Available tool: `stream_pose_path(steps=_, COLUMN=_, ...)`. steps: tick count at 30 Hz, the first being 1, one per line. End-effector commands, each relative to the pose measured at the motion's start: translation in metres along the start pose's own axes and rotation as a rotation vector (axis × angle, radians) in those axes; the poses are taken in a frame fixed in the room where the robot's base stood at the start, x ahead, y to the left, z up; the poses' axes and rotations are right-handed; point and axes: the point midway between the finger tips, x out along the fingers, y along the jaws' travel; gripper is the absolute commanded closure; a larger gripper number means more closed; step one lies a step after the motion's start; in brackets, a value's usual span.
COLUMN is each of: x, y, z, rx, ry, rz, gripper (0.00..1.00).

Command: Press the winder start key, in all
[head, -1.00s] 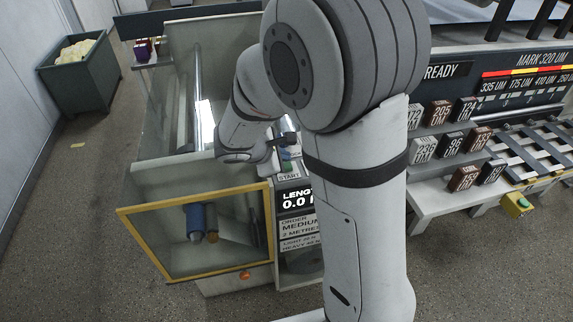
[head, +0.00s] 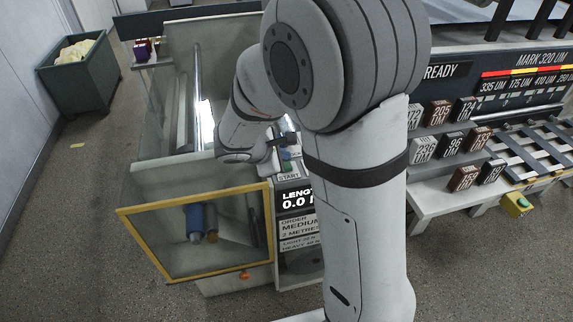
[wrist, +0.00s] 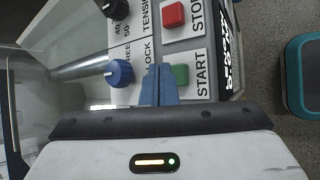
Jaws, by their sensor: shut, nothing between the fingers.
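The winder's control panel shows in the wrist view, with a green key (wrist: 180,75) beside the printed label START. My gripper (wrist: 159,70) is shut and empty, its blue-grey fingertips together just left of the green key in the picture. Whether the tips touch the panel or hover over it I cannot tell. A red key (wrist: 174,15) marked STOP lies further up the panel. In the head view, the START label (head: 289,177) shows below my wrist, and my arm hides much of the panel. The length display (head: 297,202) begins with 0.0; its end is hidden.
A blue knob (wrist: 119,73) and a black knob (wrist: 116,8) stand left of the keys. A yellow-framed clear guard (head: 196,235) fronts the winder. Small labelled blocks (head: 452,143) stand on a bench at right. A green bin (head: 80,73) stands at far left.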

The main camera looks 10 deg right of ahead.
Motion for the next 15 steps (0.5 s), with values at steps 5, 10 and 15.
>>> stream_pose_path(steps=5, x=0.0024, y=-0.0017, z=-0.0018, rx=0.0, ry=0.0, rz=0.0, gripper=1.0)
stream_pose_path(steps=10, x=0.0062, y=-0.0045, z=-0.0046, rx=0.0, ry=0.0, rz=0.001, gripper=1.0)
stream_pose_path(steps=15, x=0.0057, y=-0.0043, z=-0.0045, rx=-0.001, ry=0.001, rz=0.001, gripper=1.0)
